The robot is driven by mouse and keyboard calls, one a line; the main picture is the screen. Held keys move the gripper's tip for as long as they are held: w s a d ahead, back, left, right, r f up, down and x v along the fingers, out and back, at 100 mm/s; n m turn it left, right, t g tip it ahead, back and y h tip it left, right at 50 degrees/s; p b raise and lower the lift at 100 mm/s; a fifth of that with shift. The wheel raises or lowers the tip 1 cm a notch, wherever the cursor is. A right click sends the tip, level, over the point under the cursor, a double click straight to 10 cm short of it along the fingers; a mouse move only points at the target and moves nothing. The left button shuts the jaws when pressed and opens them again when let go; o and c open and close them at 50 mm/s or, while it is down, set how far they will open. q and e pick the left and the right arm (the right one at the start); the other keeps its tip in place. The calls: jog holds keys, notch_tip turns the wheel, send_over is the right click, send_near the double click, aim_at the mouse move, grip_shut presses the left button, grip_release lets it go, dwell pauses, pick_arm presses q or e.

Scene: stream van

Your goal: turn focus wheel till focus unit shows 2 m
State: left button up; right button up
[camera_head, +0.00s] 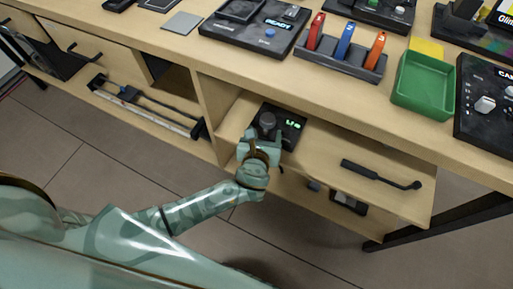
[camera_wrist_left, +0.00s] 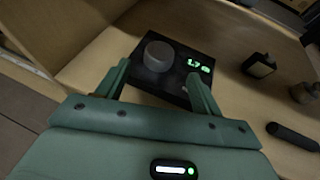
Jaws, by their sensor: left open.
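The focus unit (camera_head: 291,128) is a black box on the open shelf under the worktop. Its green display (camera_wrist_left: 199,66) seems to read 1.7 m. The grey round focus wheel (camera_wrist_left: 158,56) stands up on the unit, left of the display; it also shows in the head view (camera_head: 267,120). My left gripper (camera_head: 259,139) reaches in at the wheel from the front. In the left wrist view my left gripper (camera_wrist_left: 158,82) is open, its fingers spread on the near side of the wheel, with nothing between them. Contact cannot be told. My right gripper is not in view.
The wooden shelf (camera_head: 335,150) has a black rod-like tool (camera_head: 380,174) to the right. A wooden divider (camera_head: 211,112) stands to the left. The worktop above holds a black panel (camera_head: 254,27), several coloured sticks in a rack (camera_head: 340,62) and a green tray (camera_head: 424,86).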

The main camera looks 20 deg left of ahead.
pick_arm(q)
jog(key=p+v, duration=0.3)
jog(key=v, duration=0.6)
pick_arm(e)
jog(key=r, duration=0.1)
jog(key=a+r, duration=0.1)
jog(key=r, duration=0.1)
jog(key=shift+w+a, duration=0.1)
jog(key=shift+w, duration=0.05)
